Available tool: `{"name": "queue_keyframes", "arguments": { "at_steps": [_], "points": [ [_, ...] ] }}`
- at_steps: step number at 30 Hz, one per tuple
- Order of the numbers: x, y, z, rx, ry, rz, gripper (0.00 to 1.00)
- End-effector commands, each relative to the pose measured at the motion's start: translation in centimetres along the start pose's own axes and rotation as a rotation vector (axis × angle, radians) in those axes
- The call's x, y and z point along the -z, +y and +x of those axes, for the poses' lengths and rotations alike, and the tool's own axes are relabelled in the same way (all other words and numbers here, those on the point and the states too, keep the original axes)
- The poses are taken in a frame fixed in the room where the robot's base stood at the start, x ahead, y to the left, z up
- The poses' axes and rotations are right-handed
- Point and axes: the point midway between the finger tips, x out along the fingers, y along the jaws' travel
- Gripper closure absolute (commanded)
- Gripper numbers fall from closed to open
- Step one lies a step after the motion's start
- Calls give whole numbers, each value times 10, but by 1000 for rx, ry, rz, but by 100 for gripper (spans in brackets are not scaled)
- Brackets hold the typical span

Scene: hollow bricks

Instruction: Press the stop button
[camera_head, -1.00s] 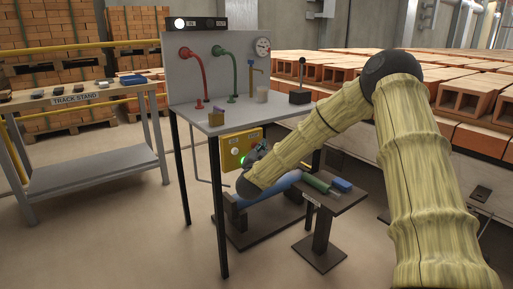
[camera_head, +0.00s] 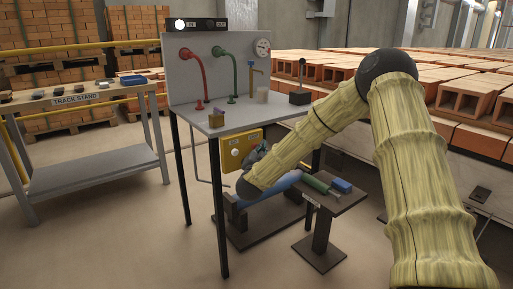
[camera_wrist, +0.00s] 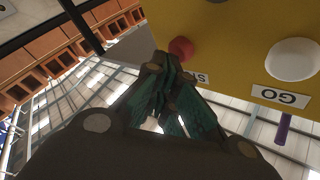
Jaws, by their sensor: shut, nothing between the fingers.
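The yellow control box (camera_head: 229,147) hangs under the front of the grey table; its face fills the top right of the wrist view (camera_wrist: 235,30). A red button (camera_wrist: 181,48) sits on it, with a label starting with S below, partly hidden by my fingers. A large white button (camera_wrist: 292,60) with a GO label (camera_wrist: 280,97) is to its right. My gripper (camera_wrist: 160,65) is shut and empty, its fingertips right at the red button's lower edge; I cannot tell whether they touch. In the head view my gripper (camera_head: 257,156) is beside the box and hides the red button.
The grey table (camera_head: 255,113) carries red and green pipes, a gauge, a cup and a lever box. A small dark stand (camera_head: 335,200) with green and blue items is right of my wrist. A track stand (camera_head: 90,103) is at left, and hollow bricks (camera_head: 470,95) line the right.

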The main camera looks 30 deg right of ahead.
Motion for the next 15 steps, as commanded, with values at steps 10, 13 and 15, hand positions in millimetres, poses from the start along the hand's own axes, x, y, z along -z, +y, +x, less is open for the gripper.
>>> {"name": "queue_keyframes", "arguments": {
  "at_steps": [10, 13, 15],
  "points": [
    [3, 2, -3, 0, 0, 0, 100],
    [7, 5, -8, 0, -1, 1, 100],
    [10, 8, -12, 0, -1, 2, 100]
  ]
}}
